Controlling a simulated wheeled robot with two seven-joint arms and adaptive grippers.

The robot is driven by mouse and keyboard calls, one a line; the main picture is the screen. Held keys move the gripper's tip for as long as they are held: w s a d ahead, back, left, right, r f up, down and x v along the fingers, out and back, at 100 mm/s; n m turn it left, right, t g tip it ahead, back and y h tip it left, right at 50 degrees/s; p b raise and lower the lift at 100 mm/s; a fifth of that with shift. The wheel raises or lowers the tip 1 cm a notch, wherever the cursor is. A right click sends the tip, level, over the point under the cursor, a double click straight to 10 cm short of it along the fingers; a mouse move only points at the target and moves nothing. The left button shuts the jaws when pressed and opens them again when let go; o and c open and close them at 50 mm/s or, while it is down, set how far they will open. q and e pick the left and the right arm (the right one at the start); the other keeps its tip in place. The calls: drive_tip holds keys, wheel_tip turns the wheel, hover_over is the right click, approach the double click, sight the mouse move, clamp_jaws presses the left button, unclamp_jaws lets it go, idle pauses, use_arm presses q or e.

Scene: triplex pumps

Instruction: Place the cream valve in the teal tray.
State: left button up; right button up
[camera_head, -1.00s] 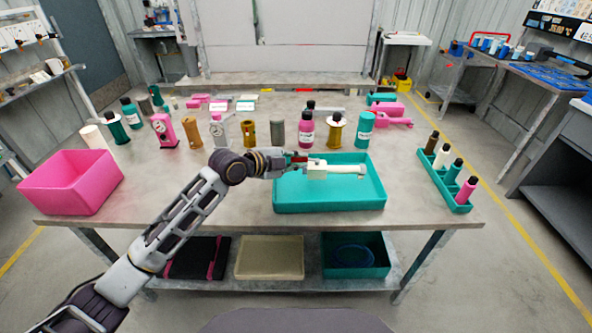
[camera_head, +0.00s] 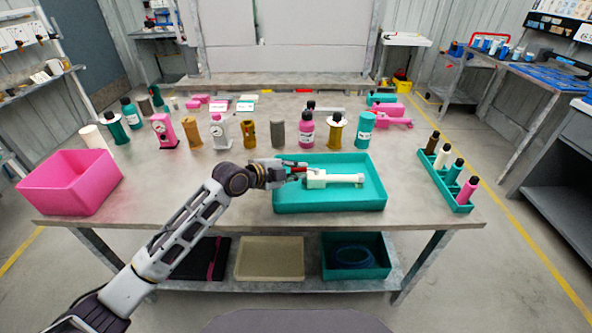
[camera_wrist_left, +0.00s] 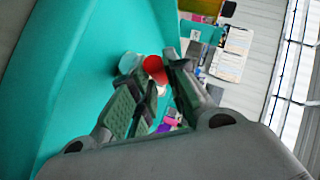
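The cream valve (camera_head: 335,181) lies on its side inside the teal tray (camera_head: 372,203), its long stem pointing right. A red part shows at its left end, by my fingertips. My left gripper (camera_head: 298,173) is over the tray's left part, just left of the valve. In the left wrist view the fingers (camera_wrist_left: 150,98) are spread apart, with the valve's red part (camera_wrist_left: 155,69) at or just beyond their tips. Whether a finger still touches the valve is unclear. The tray wall (camera_wrist_left: 60,80) fills the left of that view. My right gripper is out of view.
A pink bin (camera_head: 70,185) stands at the table's left, and a teal rack (camera_head: 452,196) with several bottles at the right. A row of pumps and bottles stands behind the tray, including a pink bottle (camera_head: 306,131).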

use_arm(q)
drive_tip(key=o, duration=0.4)
drive_tip(key=shift+c, duration=0.2)
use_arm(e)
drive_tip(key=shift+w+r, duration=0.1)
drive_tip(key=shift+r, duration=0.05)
use_arm(q)
drive_tip(key=shift+r, duration=0.15)
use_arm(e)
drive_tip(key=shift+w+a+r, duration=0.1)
use_arm(q)
drive_tip(key=shift+s+a, duration=0.1)
drive_tip(key=shift+s+a+r, duration=0.2)
drive_tip(key=shift+s+a, duration=0.05)
drive_tip(key=shift+a, duration=0.15)
drive_tip(key=shift+v, duration=1.9)
drive_tip(key=v, duration=0.7)
drive_tip(key=shift+p, duration=0.4)
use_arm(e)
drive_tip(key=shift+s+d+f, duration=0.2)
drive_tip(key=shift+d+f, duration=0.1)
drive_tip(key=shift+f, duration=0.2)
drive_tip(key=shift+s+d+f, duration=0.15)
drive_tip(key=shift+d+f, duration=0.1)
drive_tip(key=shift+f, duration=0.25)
